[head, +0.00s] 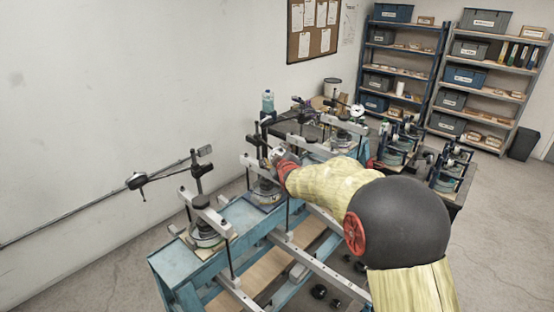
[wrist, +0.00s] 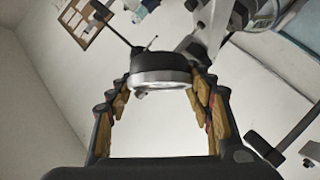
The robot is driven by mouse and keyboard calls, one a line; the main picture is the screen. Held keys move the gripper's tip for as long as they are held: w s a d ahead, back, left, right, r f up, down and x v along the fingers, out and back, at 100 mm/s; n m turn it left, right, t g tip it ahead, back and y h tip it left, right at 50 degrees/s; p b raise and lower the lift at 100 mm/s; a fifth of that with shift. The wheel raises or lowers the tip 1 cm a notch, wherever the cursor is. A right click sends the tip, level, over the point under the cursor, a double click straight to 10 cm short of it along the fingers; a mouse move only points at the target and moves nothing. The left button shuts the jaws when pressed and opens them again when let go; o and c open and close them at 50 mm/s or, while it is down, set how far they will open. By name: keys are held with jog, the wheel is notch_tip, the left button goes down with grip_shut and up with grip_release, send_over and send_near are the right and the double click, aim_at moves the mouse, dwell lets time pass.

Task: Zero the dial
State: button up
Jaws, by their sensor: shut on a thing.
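In the wrist view my gripper (wrist: 162,82) has its two yellow-padded fingers on either side of a round black dial housing (wrist: 160,62) with a silver rim. The fingers are shut on it, and its face cannot be read from this angle. In the head view my gripper (head: 276,156) is at the middle lever frame (head: 250,162) on the blue bench (head: 180,262). My arm and gripper hide part of that frame, and the dial is too small there to make out.
Another lever frame (head: 207,222) stands nearer on the bench. Several more frames stand on a dark table (head: 455,196) to the right. Shelves (head: 486,72) with boxes stand at the back.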

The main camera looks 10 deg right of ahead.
jog(key=shift+r+n+g+y+p, duration=0.45)
jog(key=shift+n+p, duration=0.35)
jog(key=shift+p, duration=0.2)
jog(key=p, duration=0.4)
jog(key=shift+w+r+n+g+y, duration=0.1)
jog(key=shift+n+g+y, duration=0.25)
jog(key=shift+n, duration=0.05)
jog(key=n+g+y+p, duration=0.1)
jog(key=p, duration=0.7)
jog(key=shift+n, duration=0.3)
jog(key=shift+f+n+g+p, duration=0.2)
jog(key=shift+n+g+p, duration=0.15)
jog(key=shift+p, duration=0.65)
jog(key=shift+a+f+n+g+y, duration=0.1)
jog(key=shift+f+n+g+y, duration=0.15)
jog(key=shift+n+g, duration=0.2)
jog(key=shift+a+n+g+y+p, duration=0.1)
jog(key=shift+n+g+y+p, duration=0.3)
jog(key=shift+n+g, duration=1.15)
jog(key=shift+s+f+n+g+h, duration=0.1)
jog(key=shift+n+g+h, duration=0.05)
jog(key=shift+n+g, duration=0.85)
jog(key=shift+s+n+g+h, duration=0.1)
jog(key=shift+n+g, duration=0.65)
jog(key=shift+g, duration=0.4)
